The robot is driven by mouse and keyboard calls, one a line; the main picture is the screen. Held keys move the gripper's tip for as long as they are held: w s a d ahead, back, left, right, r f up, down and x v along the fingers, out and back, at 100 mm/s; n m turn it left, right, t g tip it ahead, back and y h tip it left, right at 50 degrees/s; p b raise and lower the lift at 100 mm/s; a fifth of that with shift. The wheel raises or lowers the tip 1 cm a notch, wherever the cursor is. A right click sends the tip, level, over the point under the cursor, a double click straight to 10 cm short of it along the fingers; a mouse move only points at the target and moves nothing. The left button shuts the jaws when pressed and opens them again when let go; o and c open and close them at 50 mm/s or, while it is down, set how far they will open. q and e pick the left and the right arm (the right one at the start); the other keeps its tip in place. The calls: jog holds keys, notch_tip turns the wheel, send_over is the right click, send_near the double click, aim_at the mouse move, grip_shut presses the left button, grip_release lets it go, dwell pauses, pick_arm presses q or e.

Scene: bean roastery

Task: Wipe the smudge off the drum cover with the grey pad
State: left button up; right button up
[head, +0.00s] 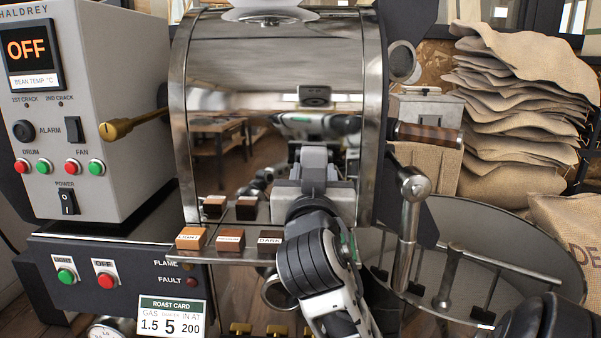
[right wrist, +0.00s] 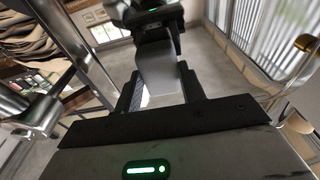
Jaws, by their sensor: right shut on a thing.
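The drum cover (head: 240,75) is the curved, mirror-like metal front of the roaster in the head view. My right gripper (head: 314,180) is in front of its lower right part and is shut on the grey pad (head: 314,156). The right wrist view shows the pad (right wrist: 160,78) between the two dark fingers, facing the shiny cover, which reflects the gripper and the room. I cannot tell whether the pad touches the cover. I cannot make out the smudge among the reflections; the gripper and pad hide part of the cover. My left gripper is not in view.
A shelf with small labelled wooden blocks (head: 191,238) sits below the cover, left of my right arm. A control box (head: 100,100) with a brass handle (head: 133,123) stands at left. A metal lever (head: 410,205) and round cooling tray (head: 540,235) are at right, with stacked sacks (head: 525,100) behind.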

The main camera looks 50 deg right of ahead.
jog(key=shift+w+a, duration=1.05)
jog(key=shift+w, duration=0.2)
jog(key=shift+w+a, duration=1.05)
jog(key=shift+w, duration=0.2)
jog(key=shift+w+a+f+b, duration=0.1)
jog(key=shift+w+a+b, duration=0.35)
jog(key=shift+w+a, duration=0.65)
jog(key=shift+w+a+b, duration=0.45)
jog(key=shift+w+a, duration=0.45)
jog(key=shift+w, duration=0.35)
jog(key=shift+w+a, duration=0.4)
jog(key=shift+w, duration=0.15)
jog(key=shift+a, duration=0.1)
